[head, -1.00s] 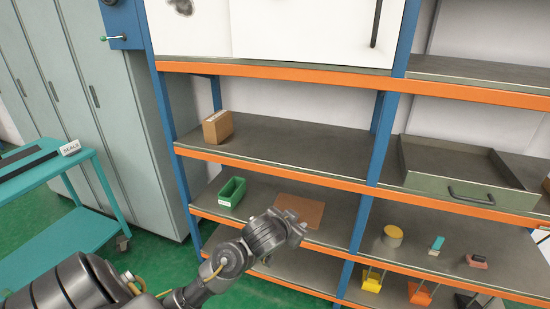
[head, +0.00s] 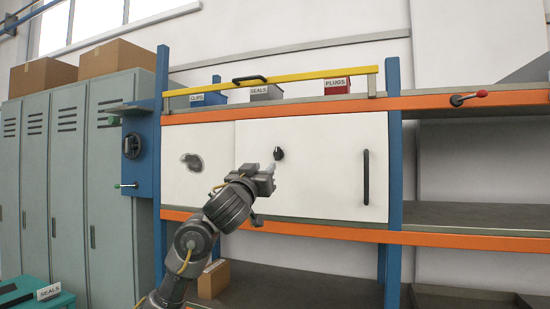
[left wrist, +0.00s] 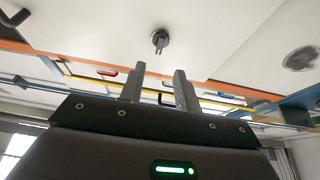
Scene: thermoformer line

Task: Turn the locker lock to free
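A white locker front (head: 325,180) sits in the blue and orange rack. Its lock is a small black knob (head: 278,153), which also shows in the left wrist view (left wrist: 160,40) with a narrow grip bar on a round base. My left gripper (head: 270,170) is just below and to the left of the knob in the head view. In the left wrist view the left gripper's two fingers (left wrist: 156,72) are spread and empty, and the knob appears beyond their tips, apart from them. My right gripper is not in view.
A black vertical handle (head: 366,177) is on the locker's right side. A round grey patch (head: 192,162) is on the white panel to the left. A yellow bar (head: 290,79) runs above, before labelled bins. A cardboard box (head: 213,279) stands on the shelf below.

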